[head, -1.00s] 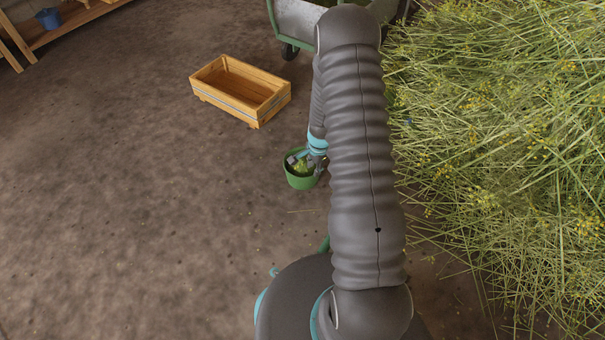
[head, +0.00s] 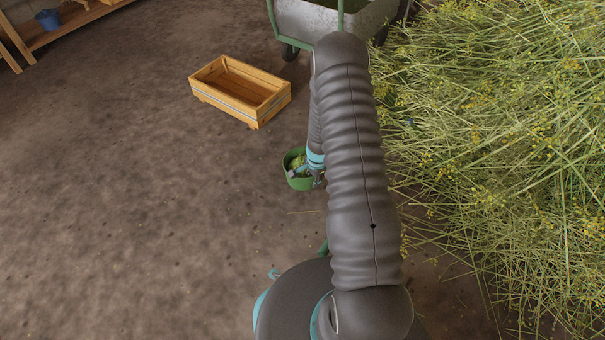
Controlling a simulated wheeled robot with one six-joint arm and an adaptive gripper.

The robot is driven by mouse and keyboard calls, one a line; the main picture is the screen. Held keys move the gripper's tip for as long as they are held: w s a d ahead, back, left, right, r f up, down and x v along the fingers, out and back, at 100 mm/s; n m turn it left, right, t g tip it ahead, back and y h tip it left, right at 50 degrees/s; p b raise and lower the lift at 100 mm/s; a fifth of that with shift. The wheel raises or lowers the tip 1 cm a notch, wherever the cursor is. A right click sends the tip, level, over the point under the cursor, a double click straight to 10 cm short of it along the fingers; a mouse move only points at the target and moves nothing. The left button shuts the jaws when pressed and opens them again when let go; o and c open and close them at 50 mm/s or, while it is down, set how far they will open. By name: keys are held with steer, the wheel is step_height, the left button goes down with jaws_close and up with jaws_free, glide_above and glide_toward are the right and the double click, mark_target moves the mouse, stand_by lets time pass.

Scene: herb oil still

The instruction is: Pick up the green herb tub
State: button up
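The green herb tub (head: 300,184) stands upright on the dirt floor near the middle of the head view, with leafy green herb inside. My gripper (head: 305,176) is down at the tub's right side, pointing downward. One grey finger shows over the tub's opening near the front rim, and the other shows at the right, outside the wall. The fingers look apart, with part of the rim between them. My arm hides some of the gripper, and contact with the rim is too small to tell.
An empty wooden crate (head: 240,92) lies behind and left of the tub. A metal wheelbarrow (head: 300,18) stands at the back. A large heap of cut herb (head: 500,150) fills the right side. A wooden shelf (head: 75,22) with a blue pot (head: 48,19) is back left. The left floor is clear.

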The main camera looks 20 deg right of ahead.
jaws_close()
